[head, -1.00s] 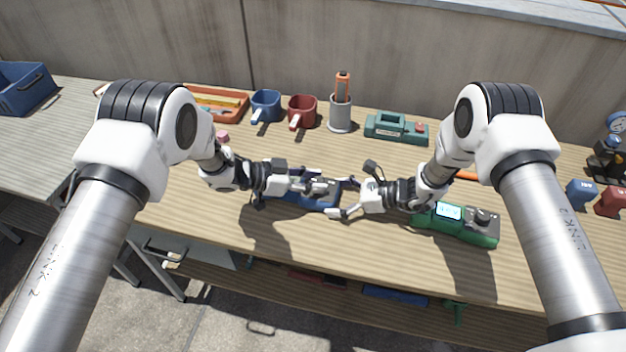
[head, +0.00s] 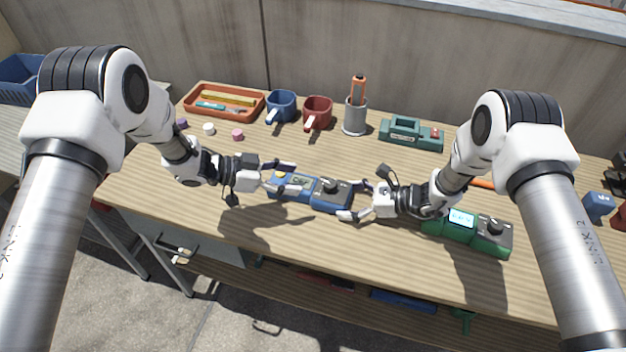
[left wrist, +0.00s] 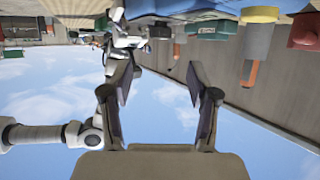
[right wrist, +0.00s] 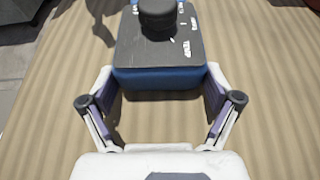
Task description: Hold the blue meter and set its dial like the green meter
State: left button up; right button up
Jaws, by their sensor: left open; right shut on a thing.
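The blue meter (head: 314,203) lies on the table in the middle of the head view, with a black dial (head: 331,187) on its right part and a small display towards its left. My right gripper (head: 357,201) is shut on the meter's right end; in the right wrist view its fingers flank the blue body (right wrist: 158,82), below the black knob (right wrist: 157,18). My left gripper (head: 283,178) is open and empty at the meter's left end, fingers spread in the left wrist view (left wrist: 160,78). The green meter (head: 462,237), with lit display and dark dial (head: 495,227), lies to the right. Readings are too small to tell.
Behind stand an orange tray (head: 190,103), a blue mug (head: 281,106), a red mug (head: 318,112), a grey cup (head: 355,118) with an orange-handled tool, and a teal case (head: 411,134). The table's front strip is clear.

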pick_arm(q)
jog(key=shift+v, duration=1.2)
